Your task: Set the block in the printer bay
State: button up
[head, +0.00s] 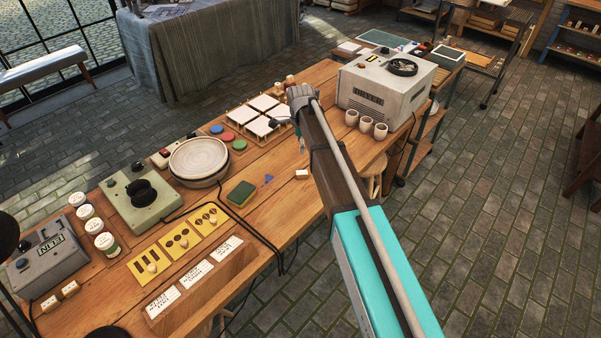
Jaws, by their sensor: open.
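My gripper (289,130) is open, over the middle of the wooden table beside the white square tiles. Its fingers are small and partly hidden by my arm; I see nothing held between them. A small pale block (302,174) lies on the table below it, near the right edge. Two more small pale blocks, one of them here (50,303), lie at the front left before a grey machine (48,258) with a lettered label. I cannot tell which is the task's block. No bay is clearly marked as the printer's; a green machine (140,200) with a black knob stands nearby.
A round turntable (199,158), a green-yellow sponge (241,194) and yellow stencil plates (149,264) stand on the table (215,280). A white dryer (385,87) and several cups (366,123) are at the right end. Black cables cross the front.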

jog(key=shift+f, duration=0.1)
jog(key=b, duration=0.9)
send_over(302, 172)
notch_tip(302, 172, down, 8)
jog(key=shift+a+f, duration=0.15)
jog(key=shift+f, duration=0.1)
jog(key=shift+f, duration=0.1)
jog(key=shift+f+b, duration=2.45)
jog(key=shift+f, duration=0.05)
jog(key=c, duration=1.1)
jog(key=shift+o, duration=0.2)
jog(key=shift+r, duration=0.2)
